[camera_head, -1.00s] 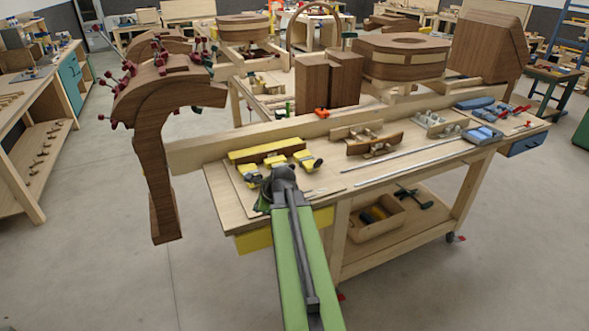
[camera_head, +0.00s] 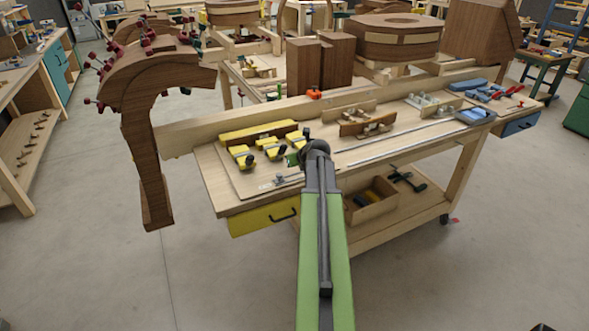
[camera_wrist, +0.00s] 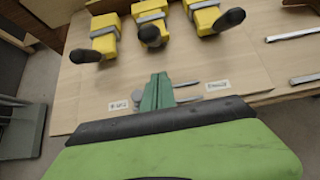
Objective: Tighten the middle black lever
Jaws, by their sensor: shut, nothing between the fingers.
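Several yellow clamps with black levers lie on a light board at the left end of the workbench. The middle black lever (camera_wrist: 150,35) sits on the middle yellow clamp (camera_wrist: 152,12) in the wrist view; that clamp also shows in the head view (camera_head: 268,145). A left black lever (camera_wrist: 84,56) and a right black lever (camera_wrist: 230,18) flank it. My green gripper (camera_wrist: 156,88) is shut and empty. In the wrist view its tip lies below the middle lever, apart from it. In the head view my gripper (camera_head: 296,157) is partly hidden by my wrist.
Two small labels, left (camera_wrist: 118,105) and right (camera_wrist: 217,85), and a grey metal piece lie on the board near my gripper. Metal bars (camera_wrist: 292,35) lie to the right. A brown wooden arch (camera_head: 150,130) stands at the bench's left. Bare board separates gripper and levers.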

